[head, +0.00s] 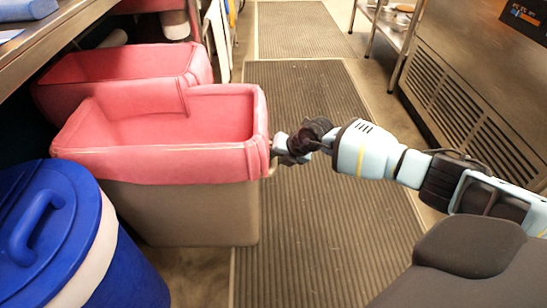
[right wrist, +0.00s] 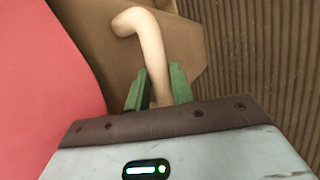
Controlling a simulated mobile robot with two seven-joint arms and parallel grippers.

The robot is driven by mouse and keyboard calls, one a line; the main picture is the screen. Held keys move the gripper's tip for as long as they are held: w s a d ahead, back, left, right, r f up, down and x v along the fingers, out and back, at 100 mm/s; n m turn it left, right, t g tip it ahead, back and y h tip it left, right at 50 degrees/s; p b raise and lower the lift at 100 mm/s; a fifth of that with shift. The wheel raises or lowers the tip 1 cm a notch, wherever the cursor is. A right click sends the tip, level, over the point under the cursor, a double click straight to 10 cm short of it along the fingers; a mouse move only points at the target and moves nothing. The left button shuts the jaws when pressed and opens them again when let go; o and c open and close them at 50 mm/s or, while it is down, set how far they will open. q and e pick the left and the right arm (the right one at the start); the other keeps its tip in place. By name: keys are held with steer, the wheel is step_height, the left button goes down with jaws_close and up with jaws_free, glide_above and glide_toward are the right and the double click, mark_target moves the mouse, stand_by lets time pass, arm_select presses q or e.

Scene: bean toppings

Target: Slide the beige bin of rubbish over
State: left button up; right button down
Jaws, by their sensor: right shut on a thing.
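The beige bin (head: 190,212) stands on the floor left of centre in the head view, with a pink liner (head: 150,165) folded over its rim. My right gripper (head: 275,152) reaches in from the right to the bin's right side. In the right wrist view, the green fingers (right wrist: 158,88) are shut on a beige curved handle (right wrist: 152,50), which sticks out from the bin's brown side. The pink liner (right wrist: 40,70) fills the left of that view. The bin's contents are not visible. My left gripper is not in view.
A second pink-lined bin (head: 120,65) stands behind. A blue lidded barrel (head: 60,240) is close at the front left. A ribbed mat (head: 330,230) covers the aisle, which is clear beyond my arm. A metal counter (head: 480,100) lines the right.

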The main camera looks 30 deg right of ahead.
steer(key=shift+d+f, duration=0.1)
steer(key=shift+d, duration=0.15)
steer(key=c, duration=1.3)
jaws_free()
steer(key=shift+s, duration=0.1)
steer(key=shift+o, duration=0.9)
steer(key=shift+a, duration=0.1)
steer(key=p+v, duration=0.4)
steer(key=v, duration=0.4)
